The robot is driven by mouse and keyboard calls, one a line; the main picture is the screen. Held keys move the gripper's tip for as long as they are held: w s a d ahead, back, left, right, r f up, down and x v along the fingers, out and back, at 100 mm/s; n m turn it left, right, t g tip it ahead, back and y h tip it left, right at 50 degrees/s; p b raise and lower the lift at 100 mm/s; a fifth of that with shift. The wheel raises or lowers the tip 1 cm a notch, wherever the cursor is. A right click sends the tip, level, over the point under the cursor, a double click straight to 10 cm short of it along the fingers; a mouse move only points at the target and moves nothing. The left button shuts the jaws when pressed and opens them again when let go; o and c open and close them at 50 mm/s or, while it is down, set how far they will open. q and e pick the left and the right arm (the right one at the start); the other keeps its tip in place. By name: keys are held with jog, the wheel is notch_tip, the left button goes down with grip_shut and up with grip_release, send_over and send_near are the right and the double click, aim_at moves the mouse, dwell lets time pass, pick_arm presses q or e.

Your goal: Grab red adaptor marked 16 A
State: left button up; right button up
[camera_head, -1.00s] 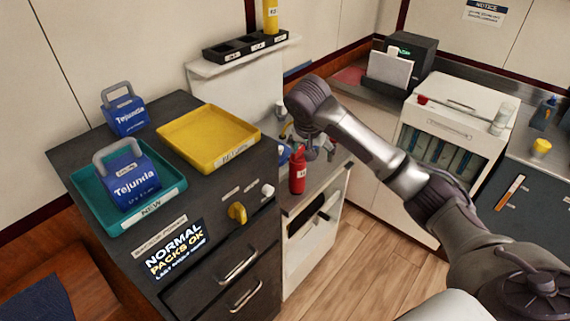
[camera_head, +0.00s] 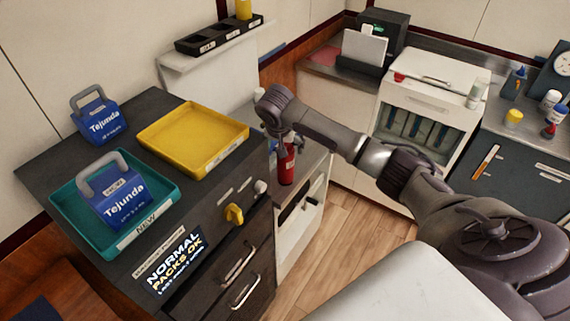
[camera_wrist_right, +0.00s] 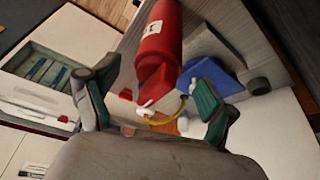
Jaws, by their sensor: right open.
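The red adaptor (camera_head: 287,165) is a red cylinder with a small white label, standing on the low counter right of the dark cabinet. Its label is too small to read. In the right wrist view the red adaptor (camera_wrist_right: 160,35) shows large at the top, ahead of the gap between the fingers. My right gripper (camera_wrist_right: 155,88) is open with nothing between its fingertips. In the head view my right arm reaches in from the right and its wrist is just above the adaptor, hiding part of the counter. My left gripper is not in view.
A blue object (camera_wrist_right: 212,75) and a curved yellow piece (camera_wrist_right: 168,118) are close to the adaptor. A yellow tray (camera_head: 195,138) and a teal tray (camera_head: 78,217) with a blue Tejunda pack (camera_head: 125,205) are on the dark cabinet. A dark rack (camera_head: 220,36) is on the shelf above.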

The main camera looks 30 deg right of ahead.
aim_at(285, 165)
jog(key=p+x, duration=0.1)
jog(key=x, duration=0.3)
jog(key=shift+d+f, duration=0.25)
jog(key=shift+f, duration=0.05)
jog(key=shift+c, duration=0.8)
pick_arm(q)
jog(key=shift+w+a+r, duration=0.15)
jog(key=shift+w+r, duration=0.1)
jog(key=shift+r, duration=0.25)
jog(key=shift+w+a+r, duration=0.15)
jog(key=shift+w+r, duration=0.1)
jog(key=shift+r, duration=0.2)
pick_arm(e)
jog(key=shift+r, duration=0.1)
grip_shut()
